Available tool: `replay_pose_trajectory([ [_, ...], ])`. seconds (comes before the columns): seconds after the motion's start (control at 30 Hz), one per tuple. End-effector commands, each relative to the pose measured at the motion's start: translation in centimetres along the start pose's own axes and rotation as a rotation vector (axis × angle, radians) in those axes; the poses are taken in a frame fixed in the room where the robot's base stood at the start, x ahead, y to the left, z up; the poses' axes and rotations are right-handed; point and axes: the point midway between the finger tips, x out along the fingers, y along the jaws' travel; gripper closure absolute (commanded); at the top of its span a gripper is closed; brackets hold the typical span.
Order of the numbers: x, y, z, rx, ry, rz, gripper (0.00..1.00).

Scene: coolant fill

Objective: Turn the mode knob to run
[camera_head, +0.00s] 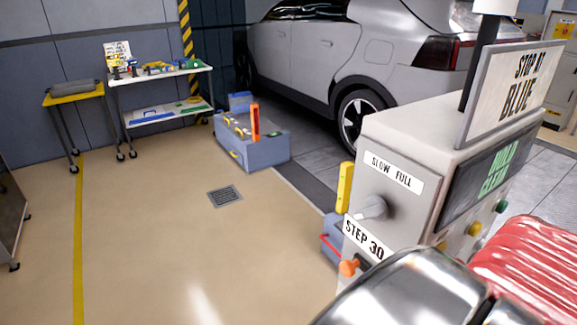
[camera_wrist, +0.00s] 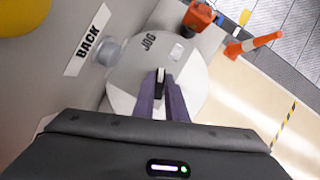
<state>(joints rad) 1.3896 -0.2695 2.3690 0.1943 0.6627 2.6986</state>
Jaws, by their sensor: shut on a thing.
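In the wrist view a round pale grey dial (camera_wrist: 188,78) with the word JOG on its face stands out from a grey panel; it looks like the mode knob. My gripper (camera_wrist: 161,98) has its two purple fingers closed on the dark raised grip at the dial's middle. A small white square mark is on the dial near JOG. No RUN label can be read, and part of the dial is hidden behind my fingers. In the head view the mode knob and my gripper cannot be made out.
A BACK label (camera_wrist: 87,40) and a grey round button (camera_wrist: 107,53) sit beside the dial. In the head view a grey console (camera_head: 400,140) carries a SLOW FULL knob (camera_head: 372,208) and an orange knob (camera_head: 349,267).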

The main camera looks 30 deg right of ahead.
Motion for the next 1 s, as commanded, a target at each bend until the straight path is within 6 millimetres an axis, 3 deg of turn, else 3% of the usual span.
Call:
replay_pose_trajectory([
  [0.03, 0.29, 0.03, -0.96, 0.008, 0.023, 0.004, 1.00],
  [0.4, 0.25, -0.58, -1.24, 0.025, 0.025, -0.004, 1.00],
  [0.43, 0.25, -0.61, -1.26, 0.026, 0.026, -0.005, 0.88],
  [0.7, 0.20, -0.76, -1.13, 0.028, 0.022, -0.007, 0.70],
  [1.0, 0.10, -0.80, -0.92, 0.028, 0.016, -0.009, 0.70],
])
